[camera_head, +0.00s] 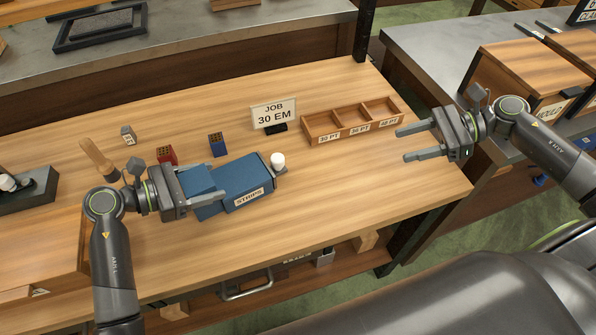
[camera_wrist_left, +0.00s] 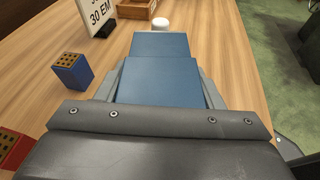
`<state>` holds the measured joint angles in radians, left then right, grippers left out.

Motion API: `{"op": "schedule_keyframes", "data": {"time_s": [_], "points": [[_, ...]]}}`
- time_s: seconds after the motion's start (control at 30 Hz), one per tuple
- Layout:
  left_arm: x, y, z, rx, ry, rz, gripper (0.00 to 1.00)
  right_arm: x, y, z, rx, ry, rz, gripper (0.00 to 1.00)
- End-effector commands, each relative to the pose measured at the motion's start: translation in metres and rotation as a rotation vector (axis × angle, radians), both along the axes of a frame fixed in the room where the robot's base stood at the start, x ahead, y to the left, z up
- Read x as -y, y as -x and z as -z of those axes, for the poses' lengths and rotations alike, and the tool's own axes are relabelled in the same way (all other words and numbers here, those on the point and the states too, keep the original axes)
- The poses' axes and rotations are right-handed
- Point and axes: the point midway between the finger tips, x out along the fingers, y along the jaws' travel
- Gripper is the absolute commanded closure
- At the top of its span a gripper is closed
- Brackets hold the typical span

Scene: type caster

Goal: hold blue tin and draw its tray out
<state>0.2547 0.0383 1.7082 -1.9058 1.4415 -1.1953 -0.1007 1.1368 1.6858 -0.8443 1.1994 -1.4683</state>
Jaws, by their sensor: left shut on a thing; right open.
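The blue tin (camera_head: 248,183) lies on the wooden bench with a "STRIPS" label on its front side. It shows as two blue blocks in line with a step between them; I cannot tell whether its tray is drawn out. A white knob (camera_head: 278,160) is at its right end. My left gripper (camera_head: 210,182) is shut on the tin's left part, one finger along each side. In the left wrist view the tin (camera_wrist_left: 160,78) lies between the fingers, the knob (camera_wrist_left: 160,23) beyond it. My right gripper (camera_head: 405,144) is open and empty, well right of the knob.
A red block (camera_head: 166,154), a blue block (camera_head: 216,144) and a small grey block (camera_head: 128,135) stand behind the tin. A "JOB 30 EM" sign (camera_head: 274,114) and a three-compartment wooden tray (camera_head: 322,131) stand further back. The bench between knob and right gripper is clear.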

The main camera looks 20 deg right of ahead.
Motion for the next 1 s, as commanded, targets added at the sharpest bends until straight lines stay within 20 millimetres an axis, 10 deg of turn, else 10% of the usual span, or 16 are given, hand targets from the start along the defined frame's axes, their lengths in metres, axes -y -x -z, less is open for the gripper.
{"op": "schedule_keyframes", "data": {"time_s": [0.57, 1.0], "points": [[0.0, 0.0, 0.0, 0.001, -0.001, 0.0, 0.62, -0.008, -0.013, 0.006, 0.018, -0.01, -0.017, 0.48], [0.0, 0.0, 0.0, 0.001, 0.0, 0.0, 0.62, -0.093, -0.089, 0.037, 0.025, -0.018, -0.171, 0.48]]}}
